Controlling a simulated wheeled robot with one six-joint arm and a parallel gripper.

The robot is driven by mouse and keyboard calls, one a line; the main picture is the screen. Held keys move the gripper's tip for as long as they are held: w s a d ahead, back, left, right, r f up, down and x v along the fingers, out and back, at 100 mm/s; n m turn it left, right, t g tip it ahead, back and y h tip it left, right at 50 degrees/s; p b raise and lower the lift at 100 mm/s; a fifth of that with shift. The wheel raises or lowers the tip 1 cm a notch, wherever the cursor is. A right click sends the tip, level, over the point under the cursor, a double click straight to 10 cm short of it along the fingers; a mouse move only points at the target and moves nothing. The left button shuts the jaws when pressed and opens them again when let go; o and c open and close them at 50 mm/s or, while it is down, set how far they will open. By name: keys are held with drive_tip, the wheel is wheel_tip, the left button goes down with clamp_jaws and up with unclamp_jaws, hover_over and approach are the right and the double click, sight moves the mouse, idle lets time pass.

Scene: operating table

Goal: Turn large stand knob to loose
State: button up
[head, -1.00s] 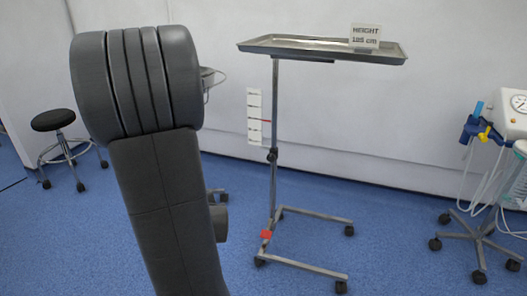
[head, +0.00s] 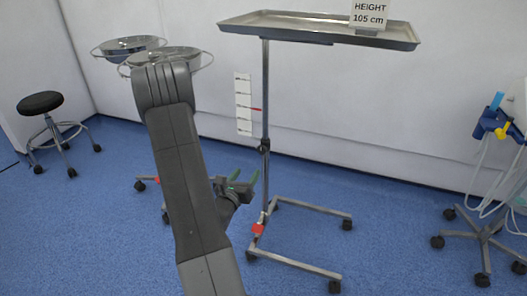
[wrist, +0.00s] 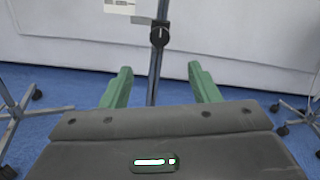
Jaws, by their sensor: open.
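The large stand is a tall wheeled stand with a steel tray (head: 320,29) on top of a grey pole (head: 265,95). Its dark knob (head: 264,146) sits on a collar partway up the pole, below the height scale. In the wrist view the black knob (wrist: 160,36) with a pale pointer mark is ahead, above and between my fingers. My gripper (head: 246,180) has green fingertips and is open and empty, left of the pole and lower than the knob. It also shows in the wrist view (wrist: 160,85), apart from the knob.
A height sign (head: 369,15) reading 105 cm stands on the tray. A scale strip (head: 243,104) with a red pointer hangs beside the pole. A red pedal or tag (head: 258,229) is on the base. Basin stands (head: 135,45), a stool (head: 40,103) and a wheeled device (head: 490,125) stand around.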

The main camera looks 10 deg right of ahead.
sight(261, 152)
drive_tip(key=b+x, duration=0.1)
drive_tip(key=x, duration=1.2)
drive_tip(key=shift+w+d+b, duration=0.1)
drive_tip(key=shift+b, duration=0.25)
drive_tip(key=c, duration=1)
drive_tip(key=shift+o, duration=0.2)
